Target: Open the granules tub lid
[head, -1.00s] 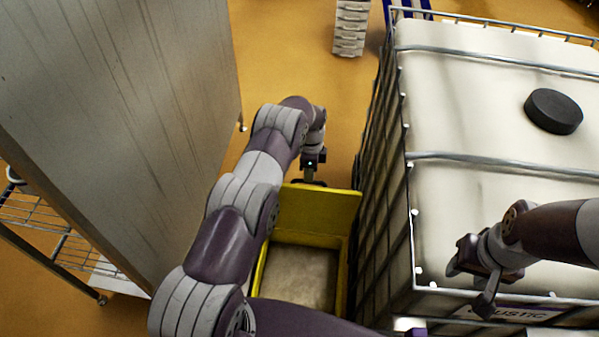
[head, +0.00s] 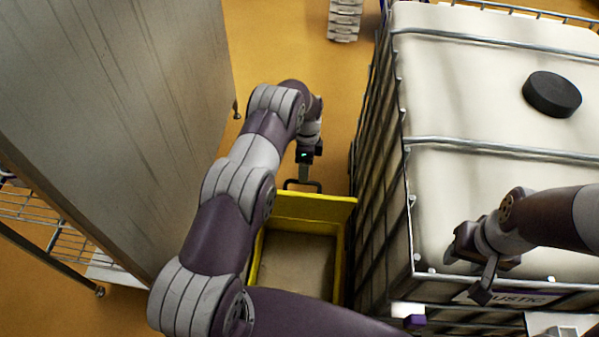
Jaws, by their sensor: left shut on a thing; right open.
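The yellow granules tub (head: 339,270) stands on the floor between the steel cabinet and the big white tank. Its yellow lid (head: 315,208) is swung up at the far side, so the tub's mouth is open. Pale beige granules (head: 297,262) show inside. My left gripper (head: 303,178) is beyond the lid, shut on the dark lid handle (head: 313,184). My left arm hides the tub's left side. My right gripper (head: 470,268) is open and empty, over the tank's near edge, well to the right of the tub.
The caged white tank (head: 465,95) with a black cap (head: 552,94) stands close along the tub's right. A tall steel cabinet (head: 120,90) and a wire rack (head: 35,215) are on the left. Open floor (head: 285,50) lies beyond the tub, with a pale stack (head: 345,20) farther back.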

